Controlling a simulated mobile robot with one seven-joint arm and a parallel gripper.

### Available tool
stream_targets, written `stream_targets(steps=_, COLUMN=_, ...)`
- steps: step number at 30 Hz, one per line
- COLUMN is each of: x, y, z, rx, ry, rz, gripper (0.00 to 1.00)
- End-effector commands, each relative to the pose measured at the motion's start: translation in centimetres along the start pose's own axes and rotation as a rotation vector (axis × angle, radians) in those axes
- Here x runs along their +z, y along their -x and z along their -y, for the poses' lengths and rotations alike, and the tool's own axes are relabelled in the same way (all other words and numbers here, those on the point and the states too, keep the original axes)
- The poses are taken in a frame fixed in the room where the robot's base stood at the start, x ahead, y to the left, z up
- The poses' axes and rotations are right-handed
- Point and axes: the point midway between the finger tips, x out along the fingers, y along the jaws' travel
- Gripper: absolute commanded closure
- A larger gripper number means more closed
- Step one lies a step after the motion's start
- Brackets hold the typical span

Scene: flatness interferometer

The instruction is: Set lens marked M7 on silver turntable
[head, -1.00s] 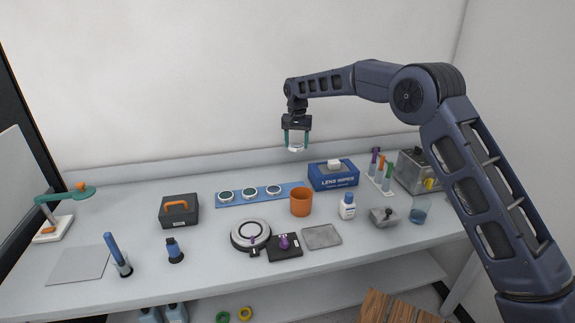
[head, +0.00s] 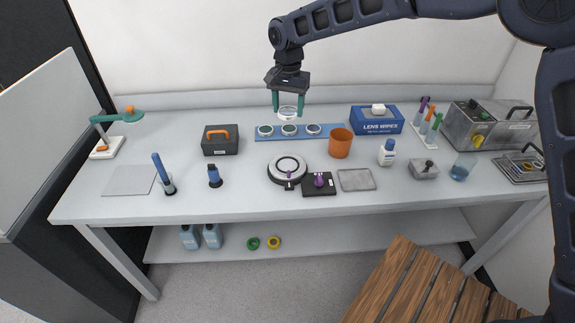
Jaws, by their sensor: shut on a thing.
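My gripper (head: 288,105) is shut on a clear round lens (head: 288,113), held in the air between its green fingers. Any marking on this lens is too small to read. The silver turntable (head: 274,171) is a round disc with a dark ring on top, at the front middle of the table. Nothing stands on it except a small purple part at its front edge.
An orange cup (head: 340,143) stands right of the turntable. A black block with a purple knob (head: 319,181) and a grey plate (head: 356,180) lie beside it. A blue wipes box (head: 376,121) and white bottle (head: 387,153) are further right.

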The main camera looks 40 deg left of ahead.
Motion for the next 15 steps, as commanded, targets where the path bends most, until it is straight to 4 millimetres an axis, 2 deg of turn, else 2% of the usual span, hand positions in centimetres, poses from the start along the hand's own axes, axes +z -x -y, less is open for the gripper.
stream_targets(steps=5, x=0.6, y=-1.9, z=0.1, rx=0.003, ry=-0.001, rz=0.001, gripper=0.67)
stream_targets(steps=15, x=0.5, y=-9.3, z=0.0, rx=0.003, ry=0.0, rz=0.001, gripper=0.67)
